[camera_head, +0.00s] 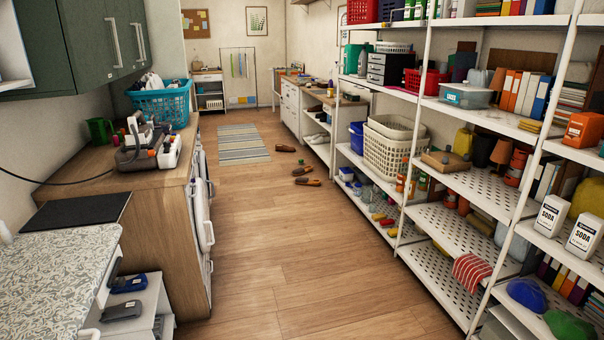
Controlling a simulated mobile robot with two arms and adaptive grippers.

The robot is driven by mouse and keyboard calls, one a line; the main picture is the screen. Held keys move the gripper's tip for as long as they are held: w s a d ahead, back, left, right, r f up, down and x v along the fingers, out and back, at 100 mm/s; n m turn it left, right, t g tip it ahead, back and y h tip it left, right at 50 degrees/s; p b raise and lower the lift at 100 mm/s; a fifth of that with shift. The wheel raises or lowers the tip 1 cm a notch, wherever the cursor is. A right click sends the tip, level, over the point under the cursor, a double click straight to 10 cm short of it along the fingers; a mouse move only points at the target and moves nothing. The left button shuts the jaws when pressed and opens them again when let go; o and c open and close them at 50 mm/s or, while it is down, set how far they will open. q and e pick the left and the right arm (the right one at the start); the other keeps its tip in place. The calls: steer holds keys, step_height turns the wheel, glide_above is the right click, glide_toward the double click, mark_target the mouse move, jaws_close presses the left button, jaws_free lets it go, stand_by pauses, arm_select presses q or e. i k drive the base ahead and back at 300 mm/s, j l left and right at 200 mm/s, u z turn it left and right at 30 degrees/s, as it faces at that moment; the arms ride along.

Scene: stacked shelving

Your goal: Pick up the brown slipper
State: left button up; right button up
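Several brown shoes or slippers lie on the wooden floor in the middle distance of the head view. One dark brown one (285,148) lies farthest off. A second brown one (302,170) lies nearer, and an orange-brown one (307,181) lies just in front of it. They are small in the picture, so I cannot tell for sure which is the brown slipper. All lie apart from the shelving on the right. Neither of my grippers is in view.
A tall white shelving rack (399,234) full of goods lines the right side. A wooden counter (160,192) with a blue basket (161,104) stands on the left. The wooden floor (270,255) between them is clear. A striped rug (242,143) lies beyond.

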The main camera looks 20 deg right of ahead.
mark_target(299, 171)
steer(key=i+l+z, duration=0.35)
steer(key=i, duration=0.5)
steer(key=i+z, duration=0.35)
steer(key=i, duration=5.8)
steer(key=l, duration=0.1)
